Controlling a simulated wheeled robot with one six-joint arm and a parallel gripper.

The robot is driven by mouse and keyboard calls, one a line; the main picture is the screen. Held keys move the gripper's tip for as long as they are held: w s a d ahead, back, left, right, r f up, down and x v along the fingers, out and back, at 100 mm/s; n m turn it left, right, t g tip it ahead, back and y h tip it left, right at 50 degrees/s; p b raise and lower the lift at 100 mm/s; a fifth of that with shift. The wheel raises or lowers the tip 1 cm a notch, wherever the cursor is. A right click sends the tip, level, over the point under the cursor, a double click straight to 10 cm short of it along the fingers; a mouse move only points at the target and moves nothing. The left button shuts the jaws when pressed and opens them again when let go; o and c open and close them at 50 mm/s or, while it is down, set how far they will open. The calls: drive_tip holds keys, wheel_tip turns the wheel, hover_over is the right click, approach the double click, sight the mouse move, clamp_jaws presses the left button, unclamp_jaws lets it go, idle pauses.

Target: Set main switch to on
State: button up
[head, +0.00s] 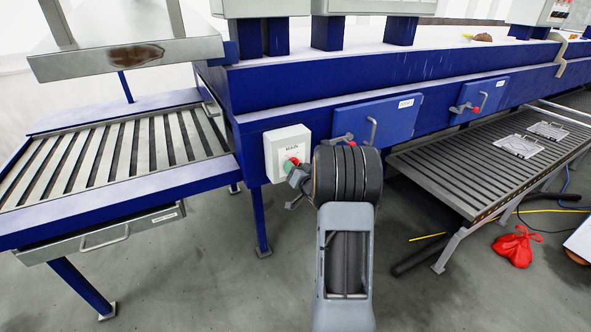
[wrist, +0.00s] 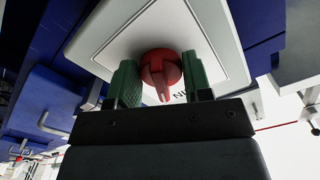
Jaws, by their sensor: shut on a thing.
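The main switch is a red rotary knob (wrist: 161,72) on a white box (head: 284,145) labelled main, mounted on the blue frame. In the wrist view the knob sits between the two green finger pads of my gripper (wrist: 162,84). My gripper is shut on the knob, with a pad on each side. The knob's ridge points toward my gripper in the wrist view. In the head view my gripper (head: 294,165) is at the box's lower right, and it hides most of the knob. The on and off marks cannot be read.
A blue door (head: 378,117) with a handle is right of the box, partly behind my arm. A slatted roller table (head: 110,155) is at the left, and a dark slatted table (head: 480,160) at the right. A red bag (head: 517,246) lies on the floor.

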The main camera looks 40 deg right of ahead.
drive_tip(key=shift+m, duration=0.4)
drive_tip(key=o, duration=0.9)
drive_tip(key=s, duration=0.4)
drive_tip(key=s+a+b, duration=0.1)
drive_tip(key=s, duration=0.4)
drive_tip(key=s+a, duration=0.1)
drive_tip(key=s, duration=0.3)
drive_tip(key=shift+s+b, duration=0.3)
drive_tip(key=shift+s, duration=0.05)
